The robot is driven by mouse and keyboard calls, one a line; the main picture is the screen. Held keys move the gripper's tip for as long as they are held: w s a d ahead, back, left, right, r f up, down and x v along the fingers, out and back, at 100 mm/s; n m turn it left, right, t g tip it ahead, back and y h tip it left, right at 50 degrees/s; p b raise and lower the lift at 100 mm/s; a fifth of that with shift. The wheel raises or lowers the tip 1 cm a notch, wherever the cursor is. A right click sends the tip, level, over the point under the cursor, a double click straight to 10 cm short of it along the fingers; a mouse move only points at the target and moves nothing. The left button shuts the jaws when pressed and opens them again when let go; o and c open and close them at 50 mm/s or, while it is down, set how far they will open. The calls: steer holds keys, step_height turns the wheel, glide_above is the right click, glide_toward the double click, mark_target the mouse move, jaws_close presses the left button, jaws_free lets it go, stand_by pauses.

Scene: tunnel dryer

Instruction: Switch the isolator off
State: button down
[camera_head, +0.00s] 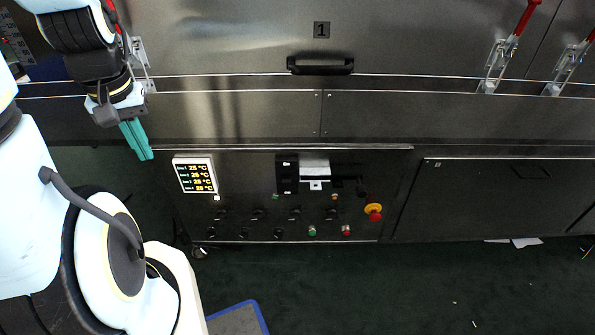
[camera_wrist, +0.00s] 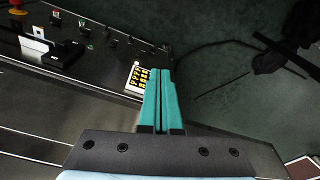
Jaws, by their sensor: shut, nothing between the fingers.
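The control panel (camera_head: 240,237) is a dark, low cabinet front below the dryer doors. A black unit (camera_head: 287,176) with small white marks, a white block beside it and a dark bar reaching right sits at its upper middle. It looks like the isolator, but I cannot read its position. It also shows at the upper left of the wrist view (camera_wrist: 62,53). My gripper (camera_head: 146,156) has teal fingers, held together and empty. It hangs left of the panel's display, well apart from the black unit. In the wrist view the fingers (camera_wrist: 159,74) point towards the panel's display end.
A lit display (camera_head: 195,175) is at the panel's left. Several knobs and buttons sit below the unit, with a red emergency stop (camera_head: 374,211) on yellow at right. A door handle (camera_head: 320,66) and red-handled latches (camera_head: 498,58) are above. Dark floor (camera_head: 420,285) is mostly clear in front.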

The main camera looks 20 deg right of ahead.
steer(key=w+d+f+m+b, duration=0.1)
steer(key=w+d+f, duration=0.15)
steer(key=d, duration=0.45)
steer(key=w+d+f+m+b, duration=0.1)
steer(key=d+f, duration=0.2)
steer(key=d, duration=0.4)
steer(key=m+t+h+b, duration=0.1)
steer(key=m, duration=0.1)
glide_above(287, 177)
steer(key=s+a, duration=0.2)
steer(key=s, duration=0.2)
steer(key=x, duration=0.5)
steer(key=shift+s+f, duration=0.2)
steer(key=shift+s, duration=0.15)
steer(key=b+x, duration=0.2)
steer(key=x, duration=0.8)
steer(key=shift+a+b, duration=0.1)
steer(key=shift+b, duration=0.3)
steer(key=shift+s+t, duration=0.1)
steer(key=shift+t, duration=0.2)
steer(key=shift+f+t+h, duration=0.1)
steer(key=shift+t+h, duration=0.2)
steer(key=shift+t, duration=0.1)
